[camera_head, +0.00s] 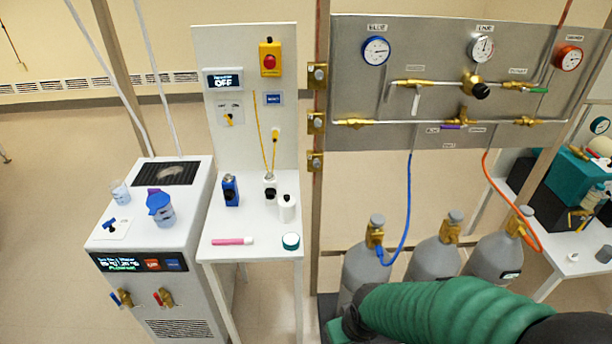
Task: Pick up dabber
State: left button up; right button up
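No label marks the dabber, so I cannot tell for certain which item it is. On the narrow white table (218,254) lie a pink stick with a white end (232,241), a round teal-lidded jar (291,241), a white bottle with a dark cap (287,209), a small white bottle (270,187) behind it, and an upright blue and black item (230,190). A green ribbed sleeve on my arm crosses the lower right, in front of the gas cylinders and right of the table. I see no fingers of my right gripper. My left gripper is not in view.
A white machine (205,300) with cups on top stands left of the table. A panel with a red button (269,62) rises behind the table. Grey cylinders (434,258) with blue and orange hoses stand right, under a gauge panel (440,100). The table's front is mostly clear.

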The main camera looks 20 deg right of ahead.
aim_at(247, 241)
jog(key=i+l+z, duration=0.1)
jog(key=i+l, duration=0.15)
jog(key=i+l+z, duration=0.15)
jog(key=i, duration=0.35)
jog(key=i+l+z, duration=0.1)
jog(key=i, duration=0.25)
jog(key=l, duration=0.05)
